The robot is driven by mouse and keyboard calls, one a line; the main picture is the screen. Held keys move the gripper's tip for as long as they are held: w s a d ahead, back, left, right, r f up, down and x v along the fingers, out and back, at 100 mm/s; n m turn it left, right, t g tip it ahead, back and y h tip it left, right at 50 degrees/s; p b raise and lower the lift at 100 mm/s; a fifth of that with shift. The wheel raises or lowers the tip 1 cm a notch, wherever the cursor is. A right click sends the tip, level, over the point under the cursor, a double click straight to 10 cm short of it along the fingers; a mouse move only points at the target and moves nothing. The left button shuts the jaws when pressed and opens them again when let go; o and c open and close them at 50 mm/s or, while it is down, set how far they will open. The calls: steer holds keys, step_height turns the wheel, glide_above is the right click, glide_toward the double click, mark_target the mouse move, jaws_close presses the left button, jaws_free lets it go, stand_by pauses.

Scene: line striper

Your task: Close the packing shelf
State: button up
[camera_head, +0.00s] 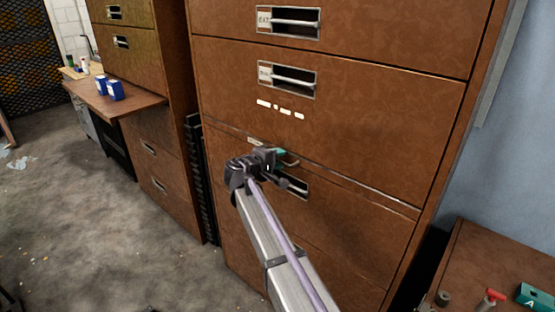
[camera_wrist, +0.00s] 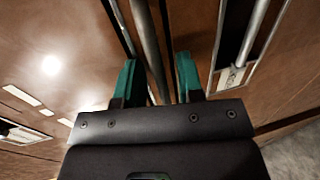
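A large brown cabinet (camera_head: 330,95) fills the middle of the head view. Between two of its drawers runs a thin shelf front with a metal strip (camera_head: 345,178); whether it is the packing shelf, or how far out it stands, I cannot tell. My gripper (camera_head: 284,157) is at this strip, just above a recessed drawer handle (camera_head: 292,186). In the wrist view the green fingers of my gripper (camera_wrist: 157,80) are apart, with a grey bar (camera_wrist: 149,45) running between them. Contact is not clear. A second brown shelf (camera_head: 135,104) sticks out from the left cabinet.
Blue cans (camera_head: 115,90) stand on the left shelf. More drawer handles (camera_head: 288,76) are above my gripper. A brown bench (camera_head: 490,265) with a red-handled item (camera_head: 490,298) and a green block (camera_head: 537,298) is at lower right. Floor at left is mostly open, with scattered debris.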

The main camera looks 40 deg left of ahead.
steer(key=p+v, duration=0.2)
steer(key=v, duration=0.8)
steer(key=shift+s, duration=0.4)
